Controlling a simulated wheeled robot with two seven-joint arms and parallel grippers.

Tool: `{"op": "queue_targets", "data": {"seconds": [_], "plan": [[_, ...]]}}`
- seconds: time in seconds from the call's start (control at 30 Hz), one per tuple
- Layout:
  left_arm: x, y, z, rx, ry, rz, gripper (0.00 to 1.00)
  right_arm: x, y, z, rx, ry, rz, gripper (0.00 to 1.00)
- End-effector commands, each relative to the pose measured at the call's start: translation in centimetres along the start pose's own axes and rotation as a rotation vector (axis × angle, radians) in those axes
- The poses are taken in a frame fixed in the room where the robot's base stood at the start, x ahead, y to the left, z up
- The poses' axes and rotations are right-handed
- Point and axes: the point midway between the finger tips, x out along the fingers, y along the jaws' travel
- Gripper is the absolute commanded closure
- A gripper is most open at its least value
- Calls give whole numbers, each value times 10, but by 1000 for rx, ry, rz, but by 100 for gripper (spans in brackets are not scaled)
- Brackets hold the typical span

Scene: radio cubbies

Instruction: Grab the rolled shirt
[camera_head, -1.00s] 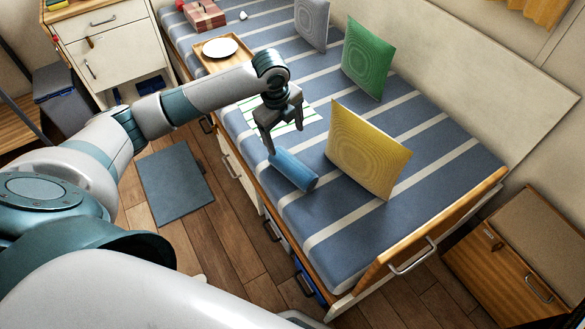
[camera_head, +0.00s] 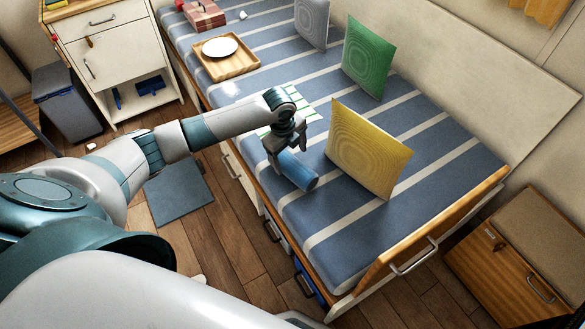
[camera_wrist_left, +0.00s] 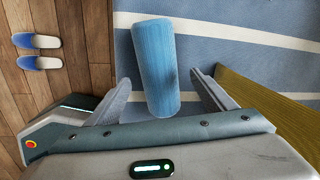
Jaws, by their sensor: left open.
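The rolled shirt is a blue cylinder (camera_head: 297,171) lying on the striped bed near its front edge, beside the yellow cushion. My left gripper (camera_head: 285,158) is open just above its far end, which it partly hides in the head view. In the left wrist view the rolled shirt (camera_wrist_left: 157,68) lies lengthwise between the two open fingers (camera_wrist_left: 160,92), with a gap on each side. The fingers do not press on it. My right gripper is not in view.
A yellow cushion (camera_head: 368,150) stands close to the right of the shirt. A green cushion (camera_head: 367,58) and a wooden tray (camera_head: 243,68) with a white plate are farther back. The bed's wooden end rail (camera_head: 440,225) is at the near right.

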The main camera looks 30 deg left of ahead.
Motion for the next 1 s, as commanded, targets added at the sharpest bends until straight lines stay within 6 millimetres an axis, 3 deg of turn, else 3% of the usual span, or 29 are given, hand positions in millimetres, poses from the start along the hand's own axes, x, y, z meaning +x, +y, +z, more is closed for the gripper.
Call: {"op": "queue_targets", "data": {"seconds": [0.47, 1.0], "plan": [[7, 0, 0, 1, 0, -1, 23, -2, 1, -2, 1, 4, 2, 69], [57, 3, -3, 0, 0, 0, 23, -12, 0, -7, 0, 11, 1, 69]]}}
